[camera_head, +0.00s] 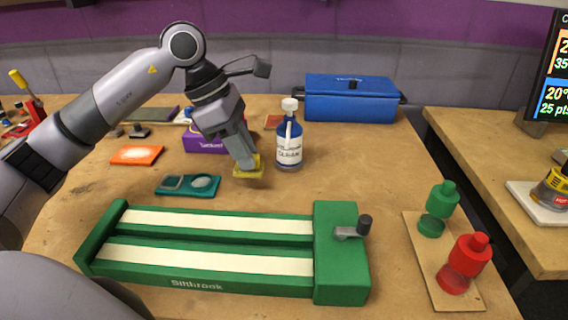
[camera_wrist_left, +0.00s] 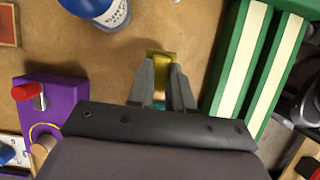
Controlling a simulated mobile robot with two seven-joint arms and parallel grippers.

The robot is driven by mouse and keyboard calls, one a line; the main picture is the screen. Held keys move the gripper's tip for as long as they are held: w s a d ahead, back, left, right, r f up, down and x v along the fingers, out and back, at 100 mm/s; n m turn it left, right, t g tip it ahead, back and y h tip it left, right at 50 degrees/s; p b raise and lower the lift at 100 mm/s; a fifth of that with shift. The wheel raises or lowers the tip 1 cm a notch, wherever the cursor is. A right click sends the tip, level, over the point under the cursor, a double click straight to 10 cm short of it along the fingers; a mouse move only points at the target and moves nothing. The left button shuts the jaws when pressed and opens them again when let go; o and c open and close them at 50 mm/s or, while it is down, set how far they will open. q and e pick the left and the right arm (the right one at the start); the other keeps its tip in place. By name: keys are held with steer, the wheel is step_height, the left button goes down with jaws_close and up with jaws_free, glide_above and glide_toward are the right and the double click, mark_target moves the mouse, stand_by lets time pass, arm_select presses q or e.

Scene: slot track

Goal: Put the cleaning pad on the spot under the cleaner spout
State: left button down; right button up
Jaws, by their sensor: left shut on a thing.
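The yellow cleaning pad (camera_head: 248,174) is between the fingertips of my left gripper (camera_head: 244,165), just in front of the purple box. It also shows in the left wrist view (camera_wrist_left: 160,56), with the fingers of my left gripper (camera_wrist_left: 161,75) closed on it. I cannot tell whether the pad touches the table. The cleaner bottle (camera_head: 289,143), blue with a white label and white cap, stands upright to the right of the pad, apart from it. Its lower part shows in the left wrist view (camera_wrist_left: 98,10). A spot under its spout is not clear. My right gripper is not in view.
The green slot track (camera_head: 222,292) lies in front. A teal tray (camera_head: 171,192), an orange pad (camera_head: 137,155) and the purple box (camera_head: 197,145) are left of the gripper. A blue case (camera_head: 350,103) stands behind. The table between bottle and track is clear.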

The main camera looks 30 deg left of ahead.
mark_target(257, 157)
arm_select(q)
steer(key=w+d, duration=0.1)
steer(key=d, duration=0.1)
steer(key=w+d, duration=0.1)
steer(key=d, duration=0.1)
steer(key=w+d, duration=0.1)
steer(key=d, duration=0.1)
steer(key=shift+d+f, duration=0.1)
steer(key=shift+f, duration=1.65)
steer(key=shift+f, duration=0.1)
steer(key=c, duration=1)
jaws_free()
steer(key=shift+c, duration=0.2)
steer(key=shift+r, duration=0.4)
steer(key=p+v, duration=0.1)
steer(key=v, duration=1)
steer(key=shift+a+r, duration=0.2)
steer(key=shift+a, duration=0.05)
steer(key=shift+s, duration=0.1)
